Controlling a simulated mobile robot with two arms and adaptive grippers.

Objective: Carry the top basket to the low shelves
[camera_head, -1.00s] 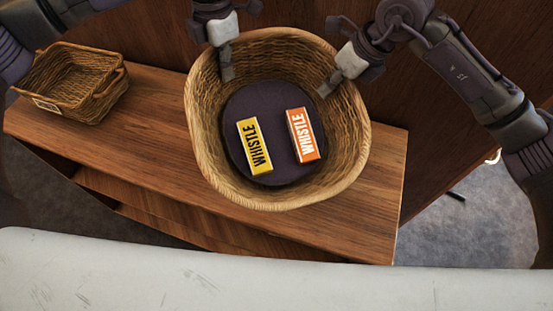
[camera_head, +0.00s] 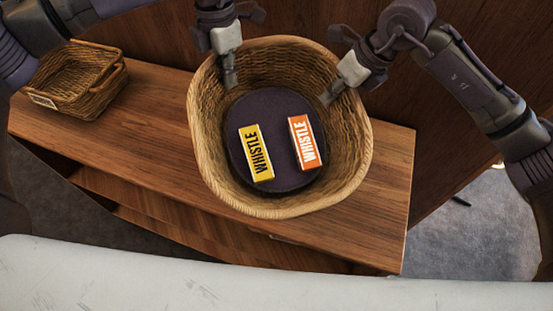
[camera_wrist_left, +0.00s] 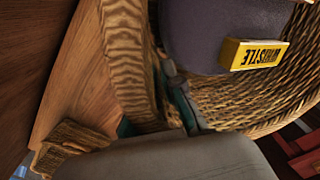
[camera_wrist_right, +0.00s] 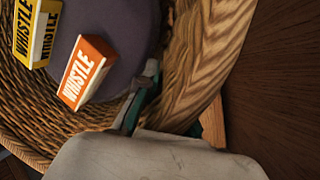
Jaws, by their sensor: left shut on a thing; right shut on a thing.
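The round wicker basket (camera_head: 203,115) is in the middle of the head view, with a dark round pad (camera_head: 270,110) in its bottom. A yellow Whistle box (camera_head: 256,153) and an orange Whistle box (camera_head: 304,142) lie on the pad. My left gripper (camera_head: 230,75) is shut on the basket's far left rim, one finger inside. My right gripper (camera_head: 335,90) is shut on the far right rim. The basket wall shows between the fingers in the left wrist view (camera_wrist_left: 135,60) and the right wrist view (camera_wrist_right: 205,60).
A smaller rectangular basket (camera_head: 88,103) with a label sits on the left of the wooden shelf unit (camera_head: 150,150). Open shelf levels show below its top. A white surface (camera_head: 250,295) crosses the front.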

